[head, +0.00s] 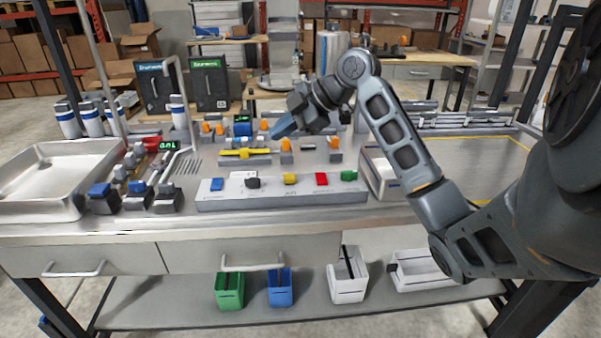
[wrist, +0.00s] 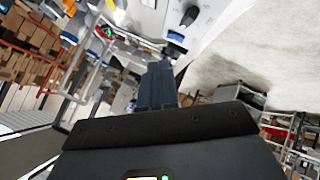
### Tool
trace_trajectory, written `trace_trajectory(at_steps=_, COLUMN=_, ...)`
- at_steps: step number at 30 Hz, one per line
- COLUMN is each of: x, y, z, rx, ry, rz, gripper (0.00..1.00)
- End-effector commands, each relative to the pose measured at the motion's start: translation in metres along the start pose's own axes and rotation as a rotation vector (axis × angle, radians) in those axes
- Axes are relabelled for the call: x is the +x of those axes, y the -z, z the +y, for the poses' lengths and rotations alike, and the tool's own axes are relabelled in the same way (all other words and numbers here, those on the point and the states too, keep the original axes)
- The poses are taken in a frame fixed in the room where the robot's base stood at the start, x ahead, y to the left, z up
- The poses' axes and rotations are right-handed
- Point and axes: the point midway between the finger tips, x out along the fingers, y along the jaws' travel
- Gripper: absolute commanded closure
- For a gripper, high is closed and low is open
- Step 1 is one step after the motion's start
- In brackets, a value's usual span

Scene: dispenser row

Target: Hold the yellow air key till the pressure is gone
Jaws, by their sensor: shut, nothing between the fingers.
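A yellow key (head: 290,179) sits on the grey control strip (head: 282,197) at the bench front, between a black knob (head: 253,183) and a red key (head: 321,179). My gripper (head: 284,127) is in the air behind and above the strip, apart from the yellow key, its bluish fingers pointing down and left. The fingers (wrist: 157,85) are together and empty in the wrist view. I cannot make out the yellow key in the wrist view, nor any pressure reading with certainty.
A blue key (head: 217,184) and a green key (head: 349,175) are at the strip's ends. Behind it are a yellow bar (head: 243,153) and several orange-topped fittings. Bins (head: 229,291) are on the shelf below.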

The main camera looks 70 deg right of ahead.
Motion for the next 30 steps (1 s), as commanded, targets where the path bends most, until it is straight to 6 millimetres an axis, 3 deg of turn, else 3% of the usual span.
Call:
trace_trajectory(at_steps=5, x=-0.013, y=-0.012, z=0.0, rx=-0.022, ry=0.029, rz=-0.034, gripper=1.0)
trace_trajectory(at_steps=17, x=-0.013, y=-0.013, z=-0.001, rx=-0.024, ry=0.031, rz=-0.036, gripper=1.0)
trace_trajectory(at_steps=30, x=0.008, y=-0.031, z=-0.017, rx=-0.023, ry=0.032, rz=-0.036, gripper=1.0)
